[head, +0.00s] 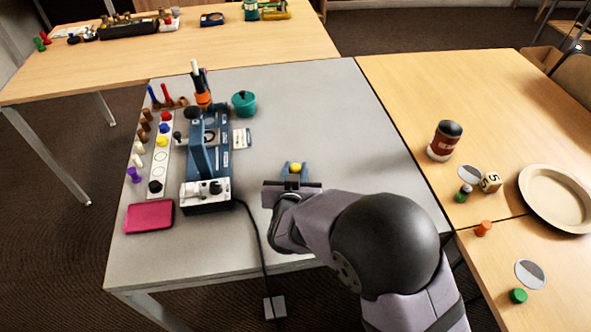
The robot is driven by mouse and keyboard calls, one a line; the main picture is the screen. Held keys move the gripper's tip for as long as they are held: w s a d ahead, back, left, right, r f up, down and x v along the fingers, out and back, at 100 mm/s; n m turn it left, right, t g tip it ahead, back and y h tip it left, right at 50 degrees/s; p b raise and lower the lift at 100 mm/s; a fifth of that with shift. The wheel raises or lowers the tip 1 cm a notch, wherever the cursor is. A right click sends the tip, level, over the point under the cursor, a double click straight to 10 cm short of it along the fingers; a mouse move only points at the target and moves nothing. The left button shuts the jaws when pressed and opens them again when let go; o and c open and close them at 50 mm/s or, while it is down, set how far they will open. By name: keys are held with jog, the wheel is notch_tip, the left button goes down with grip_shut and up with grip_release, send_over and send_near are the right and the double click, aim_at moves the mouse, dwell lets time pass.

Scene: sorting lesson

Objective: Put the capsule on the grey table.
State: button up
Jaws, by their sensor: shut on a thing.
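My gripper (295,169) is over the middle of the grey table (330,110), with its fingers pointing away from my body. It is shut on a small rounded yellow thing (295,167), which looks like the capsule. Only its top shows between the blue fingers; the rest is hidden. I cannot tell whether it touches the tabletop or is held above it.
A wooden table at right holds a dark red jar (445,140) and a beige plate (556,195). The grey table's back right is clear.

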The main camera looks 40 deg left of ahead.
jog(key=shift+f, duration=0.1)
jog(key=o, duration=1)
jog(key=shift+r, duration=0.2)
jog(key=p+v, duration=0.1)
jog(key=v, duration=1.1)
